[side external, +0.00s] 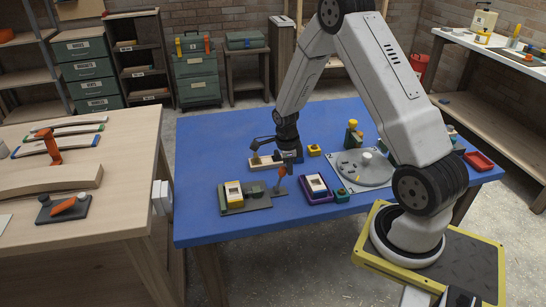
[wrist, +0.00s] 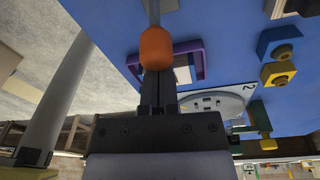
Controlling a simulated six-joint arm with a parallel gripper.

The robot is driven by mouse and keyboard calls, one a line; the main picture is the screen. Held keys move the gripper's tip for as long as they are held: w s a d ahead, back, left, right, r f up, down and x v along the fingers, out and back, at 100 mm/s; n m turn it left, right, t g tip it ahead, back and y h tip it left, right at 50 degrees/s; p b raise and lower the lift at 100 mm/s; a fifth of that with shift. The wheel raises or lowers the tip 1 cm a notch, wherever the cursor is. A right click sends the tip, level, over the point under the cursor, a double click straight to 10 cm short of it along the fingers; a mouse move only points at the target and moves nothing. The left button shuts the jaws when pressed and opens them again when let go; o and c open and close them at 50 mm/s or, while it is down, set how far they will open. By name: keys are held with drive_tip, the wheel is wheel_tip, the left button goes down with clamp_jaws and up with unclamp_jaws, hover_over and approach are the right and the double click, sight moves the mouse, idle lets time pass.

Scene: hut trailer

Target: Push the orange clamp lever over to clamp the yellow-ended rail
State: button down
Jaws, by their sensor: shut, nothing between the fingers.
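The orange clamp lever (side external: 281,171) stands up at the right end of a dark base plate (side external: 262,201) on the blue table. Its orange knob (wrist: 156,46) and grey stem (wrist: 153,12) also show in the wrist view. A pale block with yellow ends (side external: 233,192), apparently the rail, sits at the left of that plate. My gripper (side external: 287,161) is shut and empty, just behind the lever in the side view. In the wrist view its closed fingers (wrist: 158,88) point at the knob, which overlaps their tips. I cannot tell whether they touch.
A purple tray (side external: 319,199) with a pale block lies right of the lever. A grey disc fixture (side external: 363,172) stands farther right, with a green and yellow part (side external: 353,135) behind it. A wooden block (side external: 265,163) lies behind the clamp. The table's left part (side external: 205,170) is clear.

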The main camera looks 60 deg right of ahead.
drive_tip(key=shift+w+a+r, duration=0.2)
drive_tip(key=shift+w+a, duration=0.25)
drive_tip(key=shift+w+a+r, duration=0.2)
drive_tip(key=shift+w+a, duration=0.2)
drive_tip(key=shift+a, duration=0.05)
drive_tip(key=shift+w+a, duration=0.55)
drive_tip(key=shift+w+a+f, duration=0.25)
drive_tip(key=shift+w+a, duration=0.95)
drive_tip(key=s+d+r, duration=0.2)
drive_tip(key=s+r, duration=0.1)
drive_tip(key=s, duration=0.1)
drive_tip(key=w+a+r, duration=0.4)
drive_tip(key=w+r, duration=0.2)
drive_tip(key=shift+a, duration=0.15)
